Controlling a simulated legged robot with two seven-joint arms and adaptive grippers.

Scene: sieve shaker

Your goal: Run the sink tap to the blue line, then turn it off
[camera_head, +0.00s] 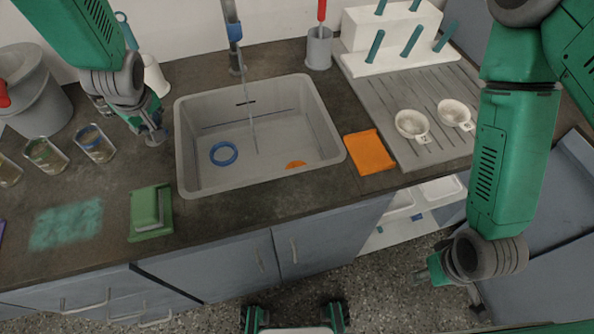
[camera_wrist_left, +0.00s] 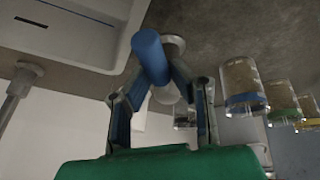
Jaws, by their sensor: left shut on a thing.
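The grey sink (camera_head: 185,150) is in the middle of the head view, with a thin dark blue line (camera_head: 225,121) along its inner back wall. The tap (camera_head: 234,35) stands behind it, and a thin stream of water (camera_head: 251,115) falls into the basin. I cannot make out the water level. My left gripper (camera_head: 152,132) is just left of the sink. In the left wrist view its fingers are shut on a blue cylindrical handle (camera_wrist_left: 150,57) with a pale round base. My right gripper (camera_head: 448,281) hangs before the counter, apart from everything; its opening is unclear.
A blue ring (camera_head: 223,153) and an orange piece (camera_head: 296,165) are in the basin. A green sponge holder (camera_head: 150,212) and jars (camera_head: 95,144) are at left. An orange cloth (camera_head: 369,152), strainers (camera_head: 411,124) and a white rack (camera_head: 395,35) are at right.

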